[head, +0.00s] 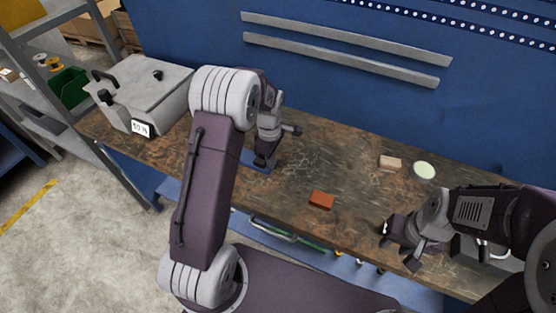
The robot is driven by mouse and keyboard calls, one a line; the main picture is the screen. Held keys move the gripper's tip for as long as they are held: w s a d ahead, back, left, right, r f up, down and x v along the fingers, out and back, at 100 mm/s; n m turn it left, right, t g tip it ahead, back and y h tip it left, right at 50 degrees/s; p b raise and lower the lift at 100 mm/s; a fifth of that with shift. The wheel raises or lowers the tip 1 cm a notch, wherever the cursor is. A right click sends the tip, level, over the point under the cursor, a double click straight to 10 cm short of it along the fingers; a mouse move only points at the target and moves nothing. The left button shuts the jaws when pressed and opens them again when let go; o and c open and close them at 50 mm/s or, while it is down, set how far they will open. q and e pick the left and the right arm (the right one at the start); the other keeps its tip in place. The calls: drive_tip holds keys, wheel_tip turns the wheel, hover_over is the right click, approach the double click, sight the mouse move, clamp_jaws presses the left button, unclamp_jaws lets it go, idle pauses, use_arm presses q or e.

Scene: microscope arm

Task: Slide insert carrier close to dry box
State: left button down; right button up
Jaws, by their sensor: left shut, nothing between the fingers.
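The dry box appears to be the grey lidded box (150,88) with a dark handle and a white label, at the left end of the bench. A flat blue piece (262,168), probably the insert carrier, lies on the bench to the right of the box, with bare bench between them. My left gripper (262,161) is shut and empty, pointing down at the blue piece; whether it touches is unclear. My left arm and gripper hide part of the piece. My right gripper (400,248) is open and empty near the bench's front edge at the right.
An orange-red block (321,200) lies mid-bench near the front. A tan block (390,162) and a pale green disc (424,170) lie further back to the right. A blue wall with grey rails (340,58) stands behind the worn wooden bench (335,155).

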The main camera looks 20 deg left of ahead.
sight(247, 156)
use_arm(q)
drive_tip(key=shift+d+r, duration=0.1)
drive_tip(key=a+p, duration=0.1)
drive_tip(key=a, duration=0.2)
drive_tip(key=a+p, duration=0.1)
drive_tip(key=a, duration=0.7)
drive_tip(key=shift+w+p, duration=0.4)
drive_tip(key=shift+a, duration=0.4)
